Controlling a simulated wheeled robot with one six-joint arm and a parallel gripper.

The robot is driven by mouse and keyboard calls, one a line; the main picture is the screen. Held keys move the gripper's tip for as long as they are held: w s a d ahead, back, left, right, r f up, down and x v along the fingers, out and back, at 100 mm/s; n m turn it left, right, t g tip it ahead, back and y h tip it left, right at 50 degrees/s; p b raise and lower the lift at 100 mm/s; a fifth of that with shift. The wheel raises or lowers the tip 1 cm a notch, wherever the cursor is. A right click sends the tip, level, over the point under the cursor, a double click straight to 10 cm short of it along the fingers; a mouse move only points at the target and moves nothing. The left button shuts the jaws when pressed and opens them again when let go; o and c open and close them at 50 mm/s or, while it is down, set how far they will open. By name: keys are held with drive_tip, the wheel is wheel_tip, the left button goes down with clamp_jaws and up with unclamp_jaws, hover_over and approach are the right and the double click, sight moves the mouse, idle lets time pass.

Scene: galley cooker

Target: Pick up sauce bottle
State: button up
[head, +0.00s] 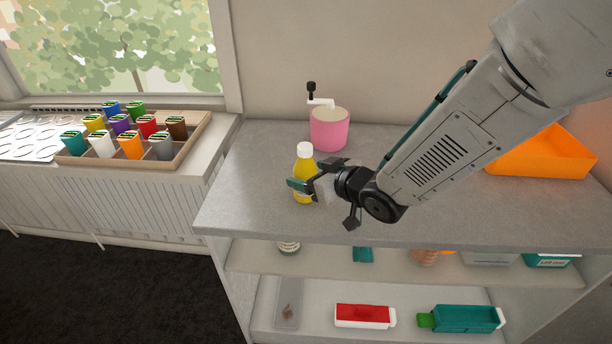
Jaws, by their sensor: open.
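The sauce bottle (304,163) is yellow with a white cap. It stands upright on the grey counter top, left of the arm. My gripper (303,188) is open at the bottle's lower half, reaching in from the right. One finger with a teal pad shows in front of the bottle and the other finger is up at its right side. The bottle appears to be between or very near the fingers. I cannot tell whether either finger touches it.
A pink pot (328,131) with a crank-handled thing stands behind the bottle. An orange tray (543,154) is at the right. A box of coloured cups (185,156) sits on the left ledge. Shelves (340,275) below hold several items. Counter left of the bottle is clear.

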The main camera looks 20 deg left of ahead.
drive_tip(key=shift+x, duration=1.1)
drive_tip(key=c, duration=1.2)
